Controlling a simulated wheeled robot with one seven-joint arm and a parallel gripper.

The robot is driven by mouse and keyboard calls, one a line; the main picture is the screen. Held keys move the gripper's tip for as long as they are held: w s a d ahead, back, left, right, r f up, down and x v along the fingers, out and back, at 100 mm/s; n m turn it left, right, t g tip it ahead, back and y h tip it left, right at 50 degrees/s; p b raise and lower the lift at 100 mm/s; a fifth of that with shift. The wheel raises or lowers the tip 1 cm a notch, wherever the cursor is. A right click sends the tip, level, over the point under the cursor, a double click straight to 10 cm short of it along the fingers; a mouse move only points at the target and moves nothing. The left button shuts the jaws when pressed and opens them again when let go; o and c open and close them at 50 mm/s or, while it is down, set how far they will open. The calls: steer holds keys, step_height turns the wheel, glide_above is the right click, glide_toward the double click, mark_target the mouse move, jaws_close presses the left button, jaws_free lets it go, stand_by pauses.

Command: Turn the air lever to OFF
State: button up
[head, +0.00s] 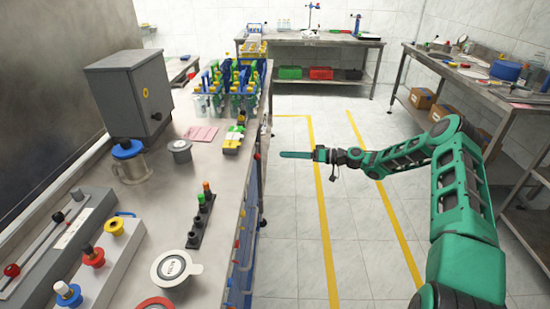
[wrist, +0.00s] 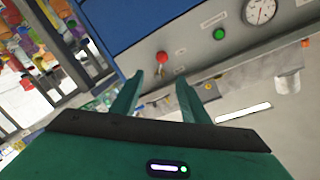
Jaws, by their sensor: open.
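My gripper (head: 283,154) reaches left toward the front side of the steel bench, with floor beneath it. In the wrist view my gripper (wrist: 160,88) is open, its two green fingers apart with nothing between them. Just beyond the fingertips, a red-ended part (wrist: 162,58), possibly the air lever, stands on a grey panel (wrist: 190,50). The fingers appear apart from it. A small pale label lies to its right, too small to read. In the head view small coloured knobs show on the bench's front edge, but I cannot tell which is the lever.
On the panel are a green button (wrist: 218,34) and a round gauge (wrist: 261,10). The bench top (head: 215,165) carries a grey box (head: 130,92), several coloured bottles and a control strip. Another bench (head: 480,85) stands at right. The floor between is clear.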

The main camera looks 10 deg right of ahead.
steer(key=w+a+f+n+y, duration=0.1)
steer(key=w+a+f+n, duration=0.1)
steer(key=a+n, duration=0.4)
steer(key=x, duration=0.4)
steer(key=shift+a, duration=0.3)
